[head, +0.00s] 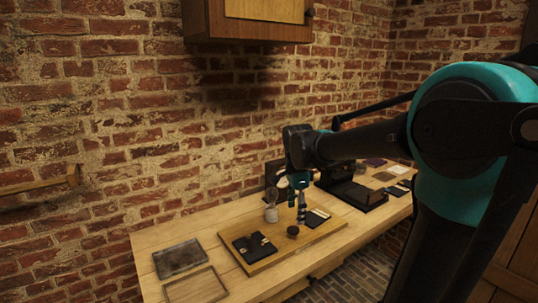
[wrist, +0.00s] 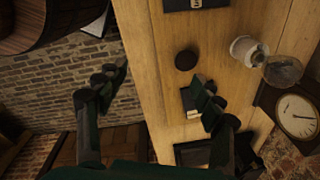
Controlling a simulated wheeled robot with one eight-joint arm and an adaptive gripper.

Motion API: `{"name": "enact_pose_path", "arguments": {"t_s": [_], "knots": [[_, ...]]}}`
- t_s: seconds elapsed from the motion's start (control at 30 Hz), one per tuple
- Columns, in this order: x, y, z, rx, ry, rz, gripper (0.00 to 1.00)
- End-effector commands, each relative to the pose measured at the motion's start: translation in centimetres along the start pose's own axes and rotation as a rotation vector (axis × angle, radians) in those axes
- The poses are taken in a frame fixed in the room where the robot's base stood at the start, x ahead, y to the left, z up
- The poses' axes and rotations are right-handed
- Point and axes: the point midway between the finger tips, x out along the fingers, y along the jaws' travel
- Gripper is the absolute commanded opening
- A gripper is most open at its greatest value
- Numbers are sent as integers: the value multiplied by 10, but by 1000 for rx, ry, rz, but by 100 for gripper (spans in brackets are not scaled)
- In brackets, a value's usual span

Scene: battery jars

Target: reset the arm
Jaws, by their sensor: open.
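My gripper (head: 301,208) hangs over the wooden table (head: 150,240), above the right part of a wooden board (head: 262,264). In the wrist view, my gripper (wrist: 157,80) is open, its two dark fingers wide apart. Nothing is held between them; the table edge and the floor show in the gap. My arm reaches in from the right in the head view, with its teal joint close to the camera.
A glass-topped jar (head: 271,213) and a dark round lid (head: 293,231) stand near my gripper. Black cases (head: 250,246) lie on the board. A dark tray (head: 180,258) lies at left. A clock (wrist: 298,115) shows at right. A cabinet (head: 250,20) hangs above.

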Motion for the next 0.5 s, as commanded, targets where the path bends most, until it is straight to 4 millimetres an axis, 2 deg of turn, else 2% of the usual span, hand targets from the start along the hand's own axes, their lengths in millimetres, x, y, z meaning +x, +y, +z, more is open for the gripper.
{"name": "enact_pose_path", "arguments": {"t_s": [0.03, 0.2, 0.5], "knots": [[13, 14, -9, -80, -1, -19, 68], [52, 57, -30, -408, 16, -89, 68], [116, 140, -53, -972, 120, -186, 68]]}}
